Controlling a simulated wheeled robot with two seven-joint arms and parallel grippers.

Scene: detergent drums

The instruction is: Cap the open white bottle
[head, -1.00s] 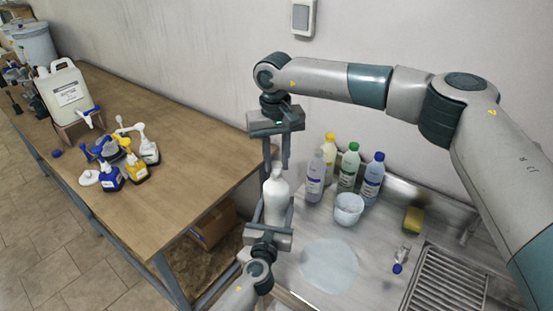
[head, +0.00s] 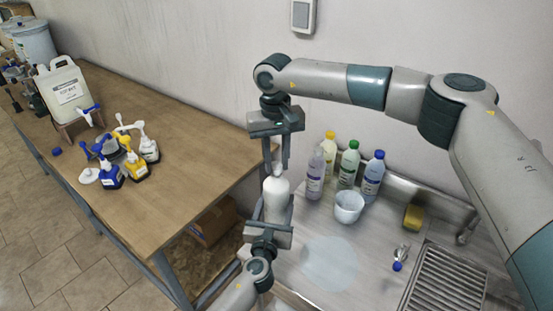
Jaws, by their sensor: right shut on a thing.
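The white bottle (head: 277,197) stands upright between the fingers of my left gripper (head: 277,208), which comes up from below and is shut on it. My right gripper (head: 277,165) points down from above, directly over the bottle. It is shut on a small white thing at the bottle's top, probably the cap. The fingers partly hide this small thing and the bottle's neck. I cannot tell whether it touches the neck or sits on it.
A yellow sponge (head: 413,217) lies on the steel counter (head: 375,270). The wooden table (head: 180,140) holds several pump bottles and a jug (head: 66,92).

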